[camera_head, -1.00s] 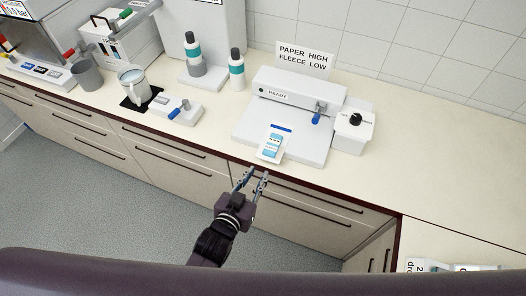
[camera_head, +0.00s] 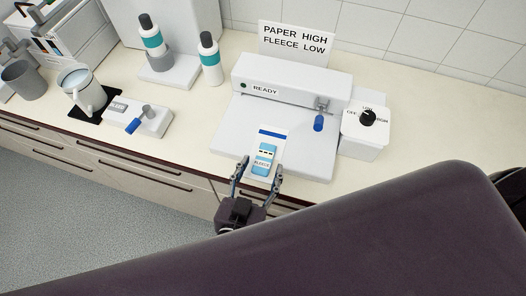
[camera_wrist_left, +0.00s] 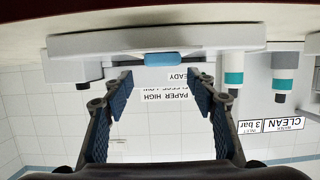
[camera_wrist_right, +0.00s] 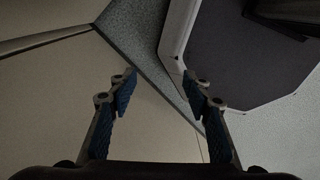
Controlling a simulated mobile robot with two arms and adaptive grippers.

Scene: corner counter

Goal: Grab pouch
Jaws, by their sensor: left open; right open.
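The pouch (camera_head: 269,144) is white with a dark blue stripe and a light blue label reading FLEECE. It lies on the flat front plate of the white sealing machine (camera_head: 318,158), its lower end toward the counter edge. My left gripper (camera_head: 261,166) is open, its fingers to either side of the pouch's lower end; contact cannot be told. In the left wrist view, which is upside down, a light blue end, apparently the pouch's (camera_wrist_left: 168,59), shows ahead between the open fingers (camera_wrist_left: 158,82). My right gripper (camera_wrist_right: 158,86) is open and empty, low by the drawer fronts.
A white box with a black knob (camera_head: 366,128) stands right of the machine. A blue-handled lever (camera_head: 319,123) is on the machine. Bottles (camera_head: 210,60), a mug (camera_head: 84,92) and a small blue-handled device (camera_head: 139,117) stand left. A dark purple part of mine covers the lower right.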

